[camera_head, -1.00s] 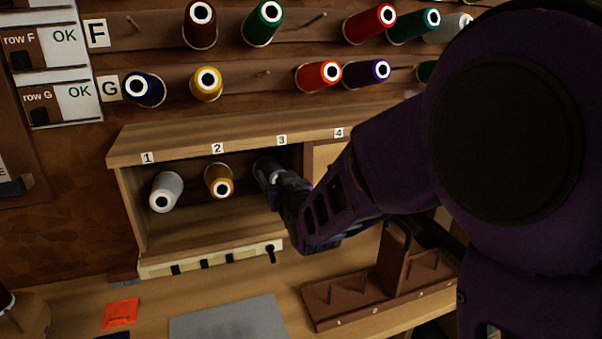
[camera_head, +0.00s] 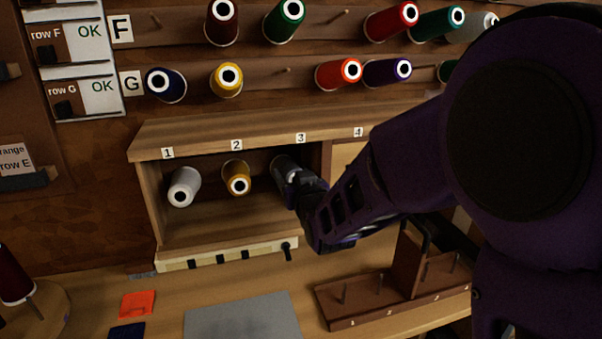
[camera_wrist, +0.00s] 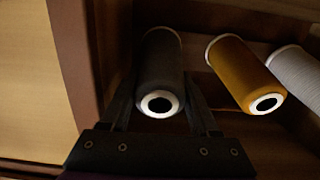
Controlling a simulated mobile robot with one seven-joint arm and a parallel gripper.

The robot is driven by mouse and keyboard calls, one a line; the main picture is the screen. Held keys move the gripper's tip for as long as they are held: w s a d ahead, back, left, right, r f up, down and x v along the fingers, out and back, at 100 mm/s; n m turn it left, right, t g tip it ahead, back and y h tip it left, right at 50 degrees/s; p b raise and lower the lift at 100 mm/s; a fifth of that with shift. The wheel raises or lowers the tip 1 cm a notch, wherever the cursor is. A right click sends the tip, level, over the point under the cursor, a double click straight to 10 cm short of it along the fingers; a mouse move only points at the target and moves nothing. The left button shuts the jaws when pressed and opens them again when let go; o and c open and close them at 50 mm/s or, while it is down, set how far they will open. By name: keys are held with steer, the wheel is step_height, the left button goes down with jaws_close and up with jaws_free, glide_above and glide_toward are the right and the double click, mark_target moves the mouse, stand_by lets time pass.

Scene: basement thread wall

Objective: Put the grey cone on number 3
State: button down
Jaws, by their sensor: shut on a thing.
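The dark grey cone (camera_wrist: 161,75) is between the two fingers of my gripper (camera_wrist: 160,98) in the wrist view, its white-ringed end facing the camera. In the head view the grey cone (camera_head: 284,166) is in the open wooden cabinet under label 3 (camera_head: 300,138), partly hidden by my gripper (camera_head: 297,182). My gripper is shut on it. Whether a peg is inside the cone is hidden. A gold cone (camera_head: 236,177) is under label 2 and a whitish cone (camera_head: 184,187) under label 1, both apart from my gripper.
The cabinet's divider (camera_head: 326,168) is just right of the grey cone, with a closed panel under label 4. A small wooden rack (camera_head: 385,300) with bare pegs stands below right, next to a grey mat (camera_head: 245,318). Thread cones fill several wall pegs above.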

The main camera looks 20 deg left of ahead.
steer(key=shift+c, duration=0.2)
jaws_free()
steer(key=shift+d, duration=0.15)
